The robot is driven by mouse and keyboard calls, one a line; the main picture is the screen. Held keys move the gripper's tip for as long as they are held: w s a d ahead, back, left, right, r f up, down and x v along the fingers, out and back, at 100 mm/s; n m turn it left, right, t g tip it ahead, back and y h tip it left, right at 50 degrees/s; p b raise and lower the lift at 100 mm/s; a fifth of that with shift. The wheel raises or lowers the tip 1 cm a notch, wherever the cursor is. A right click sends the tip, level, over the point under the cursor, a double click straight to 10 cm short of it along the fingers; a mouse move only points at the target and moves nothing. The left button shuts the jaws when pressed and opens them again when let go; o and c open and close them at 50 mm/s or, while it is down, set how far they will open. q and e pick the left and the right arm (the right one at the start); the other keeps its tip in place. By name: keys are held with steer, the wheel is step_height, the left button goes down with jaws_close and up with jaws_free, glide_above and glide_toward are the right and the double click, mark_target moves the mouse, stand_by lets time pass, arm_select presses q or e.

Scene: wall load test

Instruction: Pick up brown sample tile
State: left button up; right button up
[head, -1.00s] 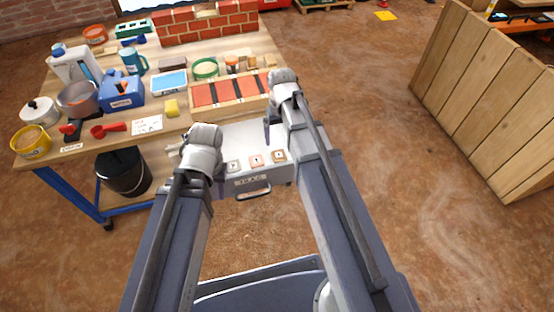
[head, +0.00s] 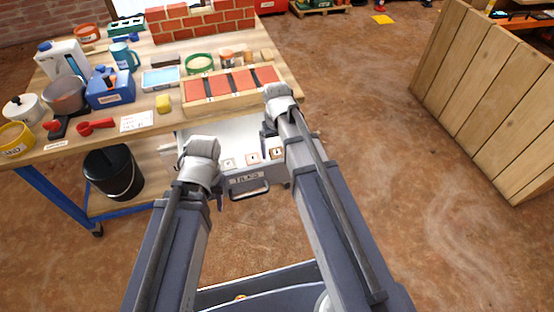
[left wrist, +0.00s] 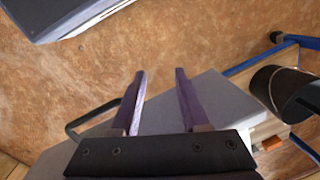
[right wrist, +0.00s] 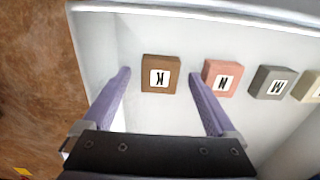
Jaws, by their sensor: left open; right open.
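The brown tile (head: 277,153), marked with a dark letter on a white label, lies in an open white drawer (head: 245,133) below the bench top. In the right wrist view, the brown tile (right wrist: 160,74) appears between the spread fingers of my right gripper (right wrist: 160,88). The fingers are open and empty; their height above the tile is hard to tell. My left gripper (left wrist: 160,80) is open and empty near the drawer's front and handle. In the head view its fingers are mostly hidden by the wrist.
A pink tile (right wrist: 222,78), a grey tile (right wrist: 271,82) and a cream tile (right wrist: 308,86) sit beside the brown one in a row. The drawer's walls are close by. The bench top (head: 95,146) holds many items. A black bucket (head: 113,173) stands on its lower shelf.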

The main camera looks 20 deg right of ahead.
steer(key=shift+f, duration=0.15)
jaws_close()
stand_by(0.7)
